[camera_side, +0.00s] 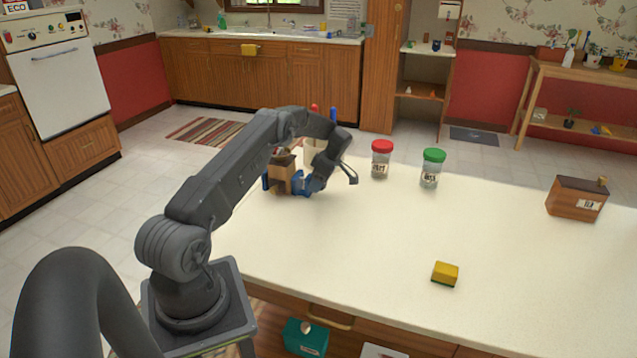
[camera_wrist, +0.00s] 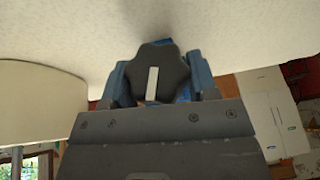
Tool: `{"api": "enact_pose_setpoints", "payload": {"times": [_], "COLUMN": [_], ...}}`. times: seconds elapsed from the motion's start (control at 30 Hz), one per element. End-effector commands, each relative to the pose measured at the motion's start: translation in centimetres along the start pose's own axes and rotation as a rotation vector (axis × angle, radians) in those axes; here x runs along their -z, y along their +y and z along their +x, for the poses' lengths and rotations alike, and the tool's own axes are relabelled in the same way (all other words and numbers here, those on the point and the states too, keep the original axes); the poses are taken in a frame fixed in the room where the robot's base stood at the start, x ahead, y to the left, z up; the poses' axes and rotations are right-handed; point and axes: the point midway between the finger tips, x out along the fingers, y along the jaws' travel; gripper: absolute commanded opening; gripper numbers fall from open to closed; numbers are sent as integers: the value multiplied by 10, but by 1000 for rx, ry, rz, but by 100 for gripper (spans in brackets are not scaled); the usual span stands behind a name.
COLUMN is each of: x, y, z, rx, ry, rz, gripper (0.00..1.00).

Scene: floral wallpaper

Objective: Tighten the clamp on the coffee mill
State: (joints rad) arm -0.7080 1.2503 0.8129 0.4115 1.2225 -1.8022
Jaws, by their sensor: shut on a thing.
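The coffee mill (camera_side: 283,172) is a brown wooden box at the table's far left edge, partly hidden behind my arm. In the wrist view a dark, lobed clamp knob (camera_wrist: 161,72) with a pale stripe sits between my fingers. The stripe stands nearly upright in that view. A blue part shows just behind the knob. My gripper (camera_side: 304,183) is beside the mill, low near the tabletop. It also shows in the wrist view (camera_wrist: 160,82), its blue fingers shut on the knob from both sides. The clamp's contact with the table edge is hidden.
A cream container (camera_side: 312,152) with red and blue items stands behind my wrist. A red-lidded jar (camera_side: 381,160) and a green-lidded jar (camera_side: 432,168) stand to its right. A yellow sponge (camera_side: 445,273) and a wooden box (camera_side: 577,199) lie farther right. The middle of the table (camera_side: 350,235) is clear.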

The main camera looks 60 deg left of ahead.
Motion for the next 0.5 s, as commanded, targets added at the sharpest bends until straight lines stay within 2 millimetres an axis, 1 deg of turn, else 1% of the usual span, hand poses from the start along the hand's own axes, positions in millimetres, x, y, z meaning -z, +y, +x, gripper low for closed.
{"api": "enact_pose_setpoints", "payload": {"times": [0.23, 0.27, 0.5], "x": [0, 0, 0], "y": [0, 0, 0], "z": [0, 0, 0], "rx": [-1, -1, -1], "ry": [-3, -3, -1], "rz": [-1, -1, -1], "gripper": [30, 55, 78]}}
